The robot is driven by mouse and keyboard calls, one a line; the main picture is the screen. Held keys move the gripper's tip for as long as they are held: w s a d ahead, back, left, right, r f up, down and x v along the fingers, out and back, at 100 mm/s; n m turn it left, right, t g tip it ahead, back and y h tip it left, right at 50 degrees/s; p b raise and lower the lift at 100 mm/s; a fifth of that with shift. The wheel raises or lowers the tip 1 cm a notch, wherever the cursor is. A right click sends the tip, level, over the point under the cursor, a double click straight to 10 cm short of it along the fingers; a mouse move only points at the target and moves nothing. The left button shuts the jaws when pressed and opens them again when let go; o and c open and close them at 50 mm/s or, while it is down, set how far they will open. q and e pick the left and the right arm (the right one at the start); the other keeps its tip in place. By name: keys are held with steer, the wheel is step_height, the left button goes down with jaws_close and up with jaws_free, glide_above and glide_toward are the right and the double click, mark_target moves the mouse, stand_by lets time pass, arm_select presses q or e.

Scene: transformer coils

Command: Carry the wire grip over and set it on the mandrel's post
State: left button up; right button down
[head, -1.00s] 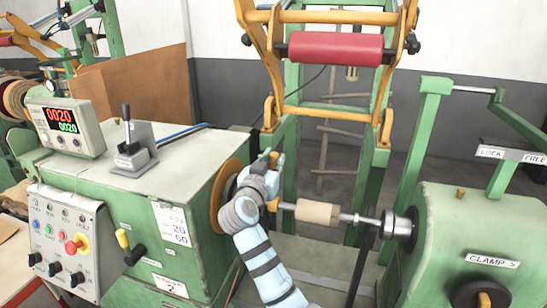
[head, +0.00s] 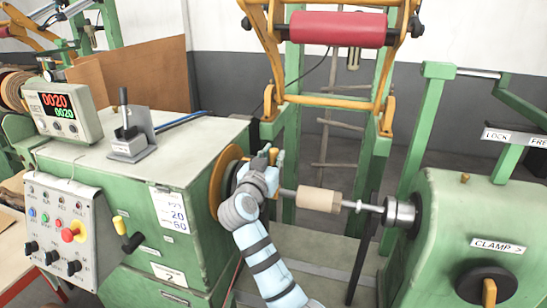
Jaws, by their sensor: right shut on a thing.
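My right gripper (head: 272,160) is at the left end of the mandrel, just right of the orange round plate (head: 217,184). It is shut on a small yellow-orange piece, which I take to be the wire grip (head: 274,154); the fingers hide most of it. The mandrel (head: 319,200) is a pale wooden cylinder lying level on a metal shaft. I cannot make out its post; my gripper and wrist cover the shaft's left end. I cannot tell whether the grip touches anything. My left gripper is not in view.
The green headstock with a control panel (head: 63,228) stands at left. A green tailstock (head: 466,225) with a black knob stands at right. A red roller (head: 338,29) hangs in an orange frame above. Between roller and mandrel there is open room.

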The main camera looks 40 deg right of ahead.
steer(key=shift+f+b, duration=1.25)
steer(key=shift+f, duration=0.1)
steer(key=shift+f+b, duration=0.8)
steer(key=c, duration=1.3)
jaws_free()
steer(key=shift+c, duration=0.2)
